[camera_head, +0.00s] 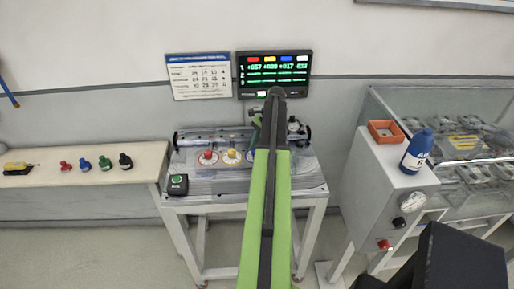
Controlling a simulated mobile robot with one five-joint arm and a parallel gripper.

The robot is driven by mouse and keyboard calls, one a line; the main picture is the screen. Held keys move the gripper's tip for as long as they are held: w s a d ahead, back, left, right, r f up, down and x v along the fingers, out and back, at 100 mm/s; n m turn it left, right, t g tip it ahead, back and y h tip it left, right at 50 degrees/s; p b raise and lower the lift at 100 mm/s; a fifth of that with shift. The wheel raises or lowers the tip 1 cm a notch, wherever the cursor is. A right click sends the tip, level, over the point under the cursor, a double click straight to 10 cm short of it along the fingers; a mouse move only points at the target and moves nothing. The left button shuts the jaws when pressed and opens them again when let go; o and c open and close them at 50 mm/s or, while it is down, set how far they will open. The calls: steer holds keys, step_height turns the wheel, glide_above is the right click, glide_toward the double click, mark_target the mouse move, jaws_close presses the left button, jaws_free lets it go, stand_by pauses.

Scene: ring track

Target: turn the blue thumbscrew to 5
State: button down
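The blue thumbscrew is not visible at the work table; my raised green arm covers the middle of the fixture (190,138). A red knob (208,155) and a yellow knob (232,153) stand on pale round dials left of my arm.
A black box with a green button (178,184) sits at the table's front left. Red, blue, green and black knobs stand on the left bench (100,176). At right, a grey cabinet (372,190) holds an orange tray (385,132) and a blue bottle (417,151).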

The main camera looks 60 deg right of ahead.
steer(key=shift+d, duration=0.1)
stand_by(0.3)
steer(key=c, duration=1)
jaws_free()
steer(key=shift+w+f, duration=0.1)
steer(key=shift+c, duration=0.2)
steer(key=shift+r+p, duration=0.45)
steer(key=shift+r, duration=0.05)
steer(key=p+v, duration=1.5)
steer(key=v, duration=0.1)
steer(key=shift+s+d+r, duration=0.2)
steer(key=shift+d, duration=0.1)
